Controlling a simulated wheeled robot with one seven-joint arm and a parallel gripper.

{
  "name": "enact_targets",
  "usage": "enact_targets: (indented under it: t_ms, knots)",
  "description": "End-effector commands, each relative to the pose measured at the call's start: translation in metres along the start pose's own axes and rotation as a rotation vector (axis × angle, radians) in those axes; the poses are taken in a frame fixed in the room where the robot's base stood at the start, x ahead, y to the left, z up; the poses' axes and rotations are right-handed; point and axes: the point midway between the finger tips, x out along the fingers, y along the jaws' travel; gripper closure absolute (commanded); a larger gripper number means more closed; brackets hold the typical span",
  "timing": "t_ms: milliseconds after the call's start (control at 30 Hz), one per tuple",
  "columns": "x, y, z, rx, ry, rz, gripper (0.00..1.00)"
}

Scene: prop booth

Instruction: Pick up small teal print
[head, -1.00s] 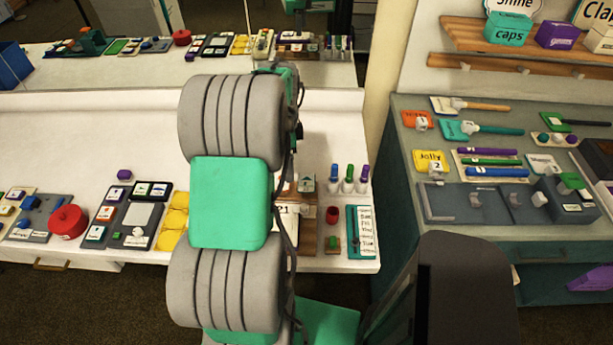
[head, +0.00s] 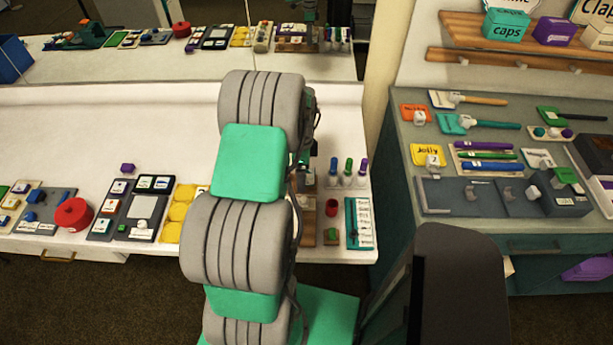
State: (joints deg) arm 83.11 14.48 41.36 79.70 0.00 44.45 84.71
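No single item stands out clearly as the small teal print. A teal-edged board with white strips (head: 358,223) lies at the right end of the white counter. A teal tag (head: 452,124) lies under a teal-handled brush on the grey cabinet at right. My grey and teal arm (head: 248,165) rises through the middle of the picture and reaches over the counter. It covers part of the counter's right half. My gripper is hidden behind the arm, so its fingers and anything in them do not show.
The white counter (head: 60,130) has clear room at its back left. A red round pot (head: 73,214), a dark panel (head: 133,208) and yellow pads (head: 180,212) line its front. Upright coloured markers (head: 348,172) stand right of my arm. A mirror (head: 140,62) backs the counter.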

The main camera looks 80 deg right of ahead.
Motion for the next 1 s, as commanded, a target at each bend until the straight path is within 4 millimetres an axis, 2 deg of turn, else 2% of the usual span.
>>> enact_targets:
  t_ms: [567, 1000]
  knots:
    - [0.0043, 0.0002, 0.0, 0.0, 0.0, 0.0, 0.09]
    - [0.0042, 0.0001, -0.0001, 0.0, 0.0, 0.0, 0.44]
